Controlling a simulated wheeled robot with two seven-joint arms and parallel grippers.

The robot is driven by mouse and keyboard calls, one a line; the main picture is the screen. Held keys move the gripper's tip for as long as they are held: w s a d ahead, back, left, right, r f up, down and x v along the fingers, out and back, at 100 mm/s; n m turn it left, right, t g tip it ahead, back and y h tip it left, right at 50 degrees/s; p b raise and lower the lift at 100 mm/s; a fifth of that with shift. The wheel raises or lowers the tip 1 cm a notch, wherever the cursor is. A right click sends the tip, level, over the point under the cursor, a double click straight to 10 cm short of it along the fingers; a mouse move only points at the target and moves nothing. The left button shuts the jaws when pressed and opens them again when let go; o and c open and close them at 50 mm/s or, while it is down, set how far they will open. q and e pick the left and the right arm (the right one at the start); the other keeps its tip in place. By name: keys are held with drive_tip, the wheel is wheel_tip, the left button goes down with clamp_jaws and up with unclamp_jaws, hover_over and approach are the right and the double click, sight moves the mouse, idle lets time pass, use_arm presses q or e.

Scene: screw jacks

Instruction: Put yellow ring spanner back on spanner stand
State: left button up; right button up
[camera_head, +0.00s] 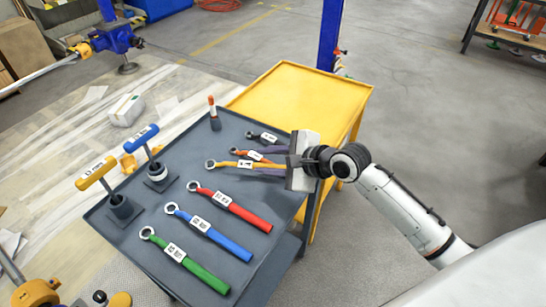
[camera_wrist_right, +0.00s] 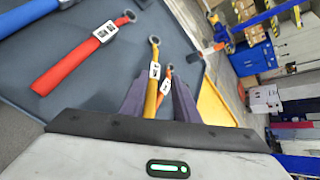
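The yellow ring spanner (camera_head: 240,164) lies among the other spanners on the dark grey tabletop, its ring pointing left and its handle running toward my right gripper (camera_head: 274,160). In the right wrist view, the yellow spanner (camera_wrist_right: 152,92) lies between the two fingers of my right gripper (camera_wrist_right: 158,92), with a gap visible beside it. The fingers are apart and the handle's end is hidden by the gripper body. I cannot pick out a separate spanner stand; the labelled spanners lie in a row on the dark grey top (camera_head: 180,268). My left gripper is not in view.
An orange spanner (camera_head: 256,155) and a dark one (camera_head: 262,137) lie close behind; red (camera_head: 230,206), blue (camera_head: 208,231) and green (camera_head: 184,258) ones lie in front. Yellow (camera_head: 97,173) and blue (camera_head: 139,138) T-handled tools stand at left. A yellow cart (camera_head: 300,95) stands behind.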

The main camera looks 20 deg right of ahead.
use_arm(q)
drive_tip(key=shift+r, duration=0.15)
use_arm(e)
drive_tip(key=v, duration=0.2)
drive_tip(key=shift+s+d+r, duration=0.15)
drive_tip(key=shift+s+r, duration=0.05)
drive_tip(key=shift+s, duration=0.1)
